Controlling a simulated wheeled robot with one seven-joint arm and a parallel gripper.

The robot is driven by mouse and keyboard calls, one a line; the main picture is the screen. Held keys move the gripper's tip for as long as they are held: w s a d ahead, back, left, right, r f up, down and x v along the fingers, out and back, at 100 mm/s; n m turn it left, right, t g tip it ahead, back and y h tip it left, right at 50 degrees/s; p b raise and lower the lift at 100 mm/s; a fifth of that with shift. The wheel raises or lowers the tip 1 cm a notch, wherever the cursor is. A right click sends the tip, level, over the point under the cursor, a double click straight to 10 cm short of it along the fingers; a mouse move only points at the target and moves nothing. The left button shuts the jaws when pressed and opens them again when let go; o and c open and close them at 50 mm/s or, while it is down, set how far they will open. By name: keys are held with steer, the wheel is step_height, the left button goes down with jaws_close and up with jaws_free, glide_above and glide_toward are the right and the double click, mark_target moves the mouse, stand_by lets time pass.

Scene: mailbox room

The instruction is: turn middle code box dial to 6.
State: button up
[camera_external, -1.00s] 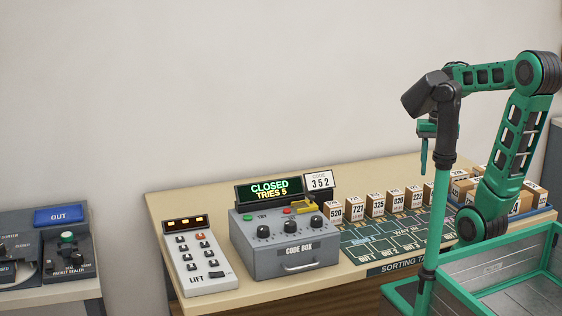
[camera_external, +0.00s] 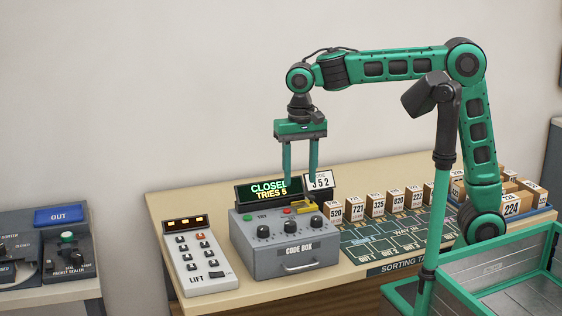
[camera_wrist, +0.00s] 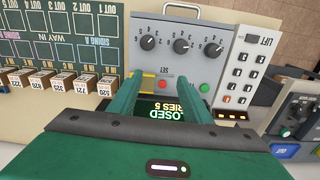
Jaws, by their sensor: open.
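The grey code box (camera_external: 285,258) stands on the table with three black dials on its front. The middle dial (camera_external: 289,227) also shows in the wrist view (camera_wrist: 181,46), between the other two; I cannot read its setting surely. The box's screen (camera_external: 268,189) reads CLOSED, TRIES 5, and a finger partly covers it. A code card (camera_external: 320,181) behind the box shows 352, partly covered by a finger. My gripper (camera_external: 301,182) is open and empty, pointing down above the back of the box, apart from the dials.
A lift panel (camera_external: 195,260) with buttons stands left of the box. Numbered parcels (camera_external: 376,205) and a sorting mat (camera_external: 385,240) lie to the right. A yellow lever (camera_external: 306,207) and a red button (camera_external: 287,211) sit on the box top. A green-framed cart (camera_external: 510,275) is at the front right.

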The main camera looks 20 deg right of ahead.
glide_above(290, 223)
step_height(290, 223, down, 11)
steer(key=shift+w+d+r, duration=0.1)
steer(key=shift+r, duration=0.05)
stand_by(0.3)
steer(key=shift+c, duration=0.4)
steer(key=c, duration=1)
